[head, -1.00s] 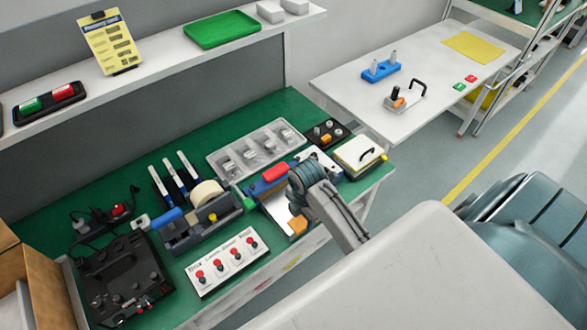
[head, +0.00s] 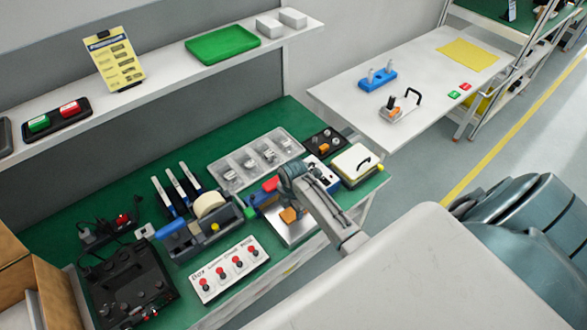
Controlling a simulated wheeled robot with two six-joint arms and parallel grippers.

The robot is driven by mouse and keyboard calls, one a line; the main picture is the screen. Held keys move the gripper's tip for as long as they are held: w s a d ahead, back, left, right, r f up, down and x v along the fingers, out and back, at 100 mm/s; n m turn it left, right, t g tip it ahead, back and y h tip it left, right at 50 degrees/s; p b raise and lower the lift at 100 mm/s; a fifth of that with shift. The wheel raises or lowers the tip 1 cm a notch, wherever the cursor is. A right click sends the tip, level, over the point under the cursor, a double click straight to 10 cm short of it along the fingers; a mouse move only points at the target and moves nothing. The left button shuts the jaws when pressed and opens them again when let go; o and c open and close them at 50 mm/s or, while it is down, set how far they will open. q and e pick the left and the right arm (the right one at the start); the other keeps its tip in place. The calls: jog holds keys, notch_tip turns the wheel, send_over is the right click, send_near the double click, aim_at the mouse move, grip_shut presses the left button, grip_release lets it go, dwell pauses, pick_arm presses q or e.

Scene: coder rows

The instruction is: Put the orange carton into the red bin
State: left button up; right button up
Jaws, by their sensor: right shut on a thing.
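The orange carton (head: 288,215) shows below the end of my right arm, above or against a pale flat surface on the bench. My right gripper (head: 290,206) is shut on it, with the fingers mostly hidden by my own wrist. A red bin (head: 270,184) appears as a small red shape just up and left of the carton, partly covered by my arm. Its inside cannot be made out. My left gripper is not in view.
A blue shape (head: 261,199) sits beside the red one. A clear compartment tray (head: 232,180) lies behind, and a white button box (head: 228,268) is at the front. A white lidded box (head: 356,166) is right of my arm.

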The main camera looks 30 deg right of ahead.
jog(key=o, duration=0.7)
jog(key=shift+f, duration=0.1)
